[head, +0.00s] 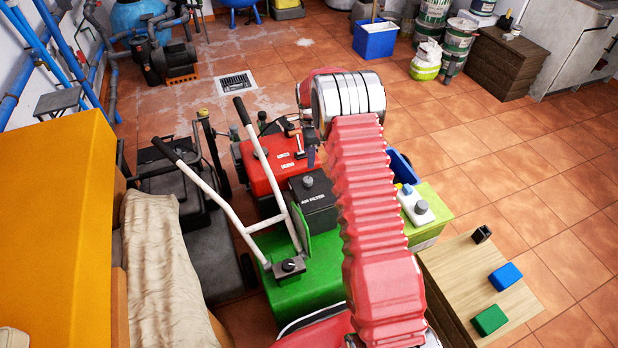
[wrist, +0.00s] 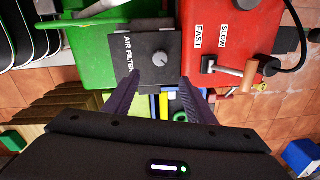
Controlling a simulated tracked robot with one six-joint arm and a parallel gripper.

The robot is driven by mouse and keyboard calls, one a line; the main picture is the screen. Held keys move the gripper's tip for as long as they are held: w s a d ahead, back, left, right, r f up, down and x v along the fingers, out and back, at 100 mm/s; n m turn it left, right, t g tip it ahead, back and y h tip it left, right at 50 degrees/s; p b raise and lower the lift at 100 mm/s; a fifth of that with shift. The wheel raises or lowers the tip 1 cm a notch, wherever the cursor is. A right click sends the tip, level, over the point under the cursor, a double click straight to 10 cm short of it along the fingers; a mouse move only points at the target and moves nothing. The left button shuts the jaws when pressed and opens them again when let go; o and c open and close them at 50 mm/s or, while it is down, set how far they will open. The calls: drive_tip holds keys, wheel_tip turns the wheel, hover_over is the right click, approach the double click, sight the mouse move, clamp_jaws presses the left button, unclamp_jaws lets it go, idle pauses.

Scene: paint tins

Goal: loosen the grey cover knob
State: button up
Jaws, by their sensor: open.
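The grey cover knob (wrist: 160,57) sits on top of the black air filter cover (wrist: 150,43). In the head view the knob (head: 308,182) shows on the cover (head: 313,206), just left of my red-sleeved arm. The cover is lettered AIR FILTER and lies between green and red machine parts. My gripper (wrist: 160,84) is open and empty. In the wrist view its two dark fingers point towards the cover, and the knob appears centred just beyond the fingertips. I cannot tell the height gap. The knob is not between the fingers.
The red housing (wrist: 235,35) has a lever (wrist: 228,70) marked FAST and SLOW, close to the cover's right. The green housing (wrist: 70,45) is on its left. White handlebars (head: 215,195) rise beside the cover. Open tiles lie right.

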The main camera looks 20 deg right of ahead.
sight(309, 179)
drive_tip(key=shift+f, duration=0.15)
drive_tip(key=f, duration=1.3)
drive_tip(key=shift+w+d+f, duration=0.1)
drive_tip(key=shift+w+f, duration=0.15)
drive_tip(key=shift+w, duration=0.1)
drive_tip(key=shift+c, duration=0.5)
drive_tip(key=c, duration=0.9)
